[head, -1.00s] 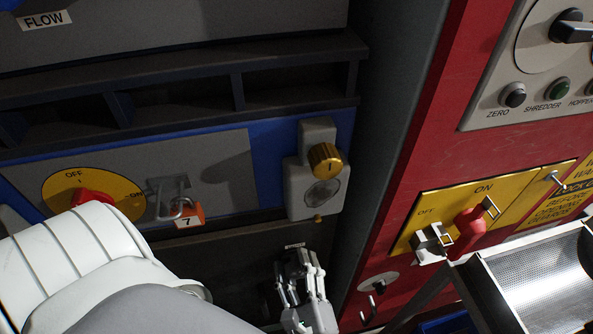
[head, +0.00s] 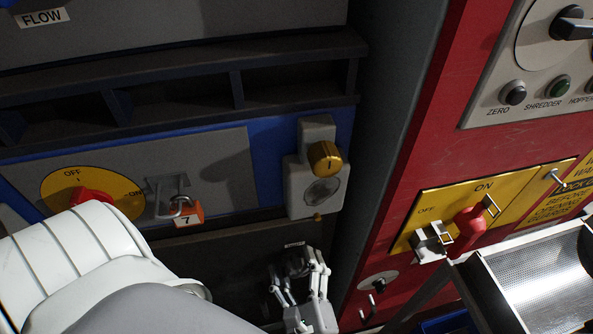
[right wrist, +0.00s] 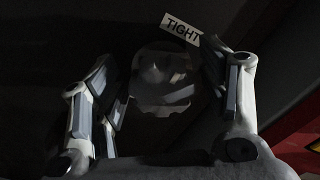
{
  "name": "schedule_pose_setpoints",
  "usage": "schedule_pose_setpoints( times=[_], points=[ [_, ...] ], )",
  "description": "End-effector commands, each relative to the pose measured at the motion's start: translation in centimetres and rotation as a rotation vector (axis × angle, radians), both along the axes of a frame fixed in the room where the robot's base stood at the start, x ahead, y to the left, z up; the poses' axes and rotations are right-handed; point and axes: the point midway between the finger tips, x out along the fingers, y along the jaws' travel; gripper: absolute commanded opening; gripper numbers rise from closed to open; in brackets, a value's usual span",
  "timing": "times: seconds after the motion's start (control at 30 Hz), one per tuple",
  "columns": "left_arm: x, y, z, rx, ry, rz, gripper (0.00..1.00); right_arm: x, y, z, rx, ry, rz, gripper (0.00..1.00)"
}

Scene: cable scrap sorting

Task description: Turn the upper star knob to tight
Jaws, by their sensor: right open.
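A dark, round star knob (right wrist: 162,84) with a scalloped edge shows in the right wrist view, just below a white "TIGHT" label (right wrist: 181,29). In the head view the knob (head: 297,262) is a dim shape on the dark lower panel, partly hidden by my fingers. My right gripper (head: 297,277) is open, its fingers spread to the left and right of the knob. The right wrist view also shows the gripper (right wrist: 158,62) around the knob, with gaps on both sides. Whether any finger touches it, I cannot tell. My left gripper is not in view.
A grey box with a yellow knob (head: 325,158) sits above my right gripper. To the left is an orange padlock (head: 188,214). On the red panel at right are a red switch handle (head: 469,224) and a small hook. A perforated metal tray (head: 510,300) juts out at lower right.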

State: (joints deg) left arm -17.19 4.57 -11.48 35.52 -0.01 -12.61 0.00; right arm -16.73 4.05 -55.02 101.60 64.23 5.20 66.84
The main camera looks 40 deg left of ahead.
Motion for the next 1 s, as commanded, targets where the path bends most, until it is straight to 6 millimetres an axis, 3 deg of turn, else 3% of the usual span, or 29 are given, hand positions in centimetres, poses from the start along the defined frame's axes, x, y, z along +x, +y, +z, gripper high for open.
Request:
schedule_pose_setpoints(
  times=[0.27,0.73,1.0],
  points=[
    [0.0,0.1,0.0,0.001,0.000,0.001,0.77,-0.6,-0.7,-0.1,-0.003,-0.002,-0.001,0.67],
    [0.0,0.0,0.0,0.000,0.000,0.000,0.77,-6.1,-7.1,-0.1,-0.004,-0.001,0.002,0.67],
    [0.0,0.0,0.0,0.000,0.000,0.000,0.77,-7.7,-9.0,0.0,-0.001,-0.001,0.000,0.67]
  ],
)
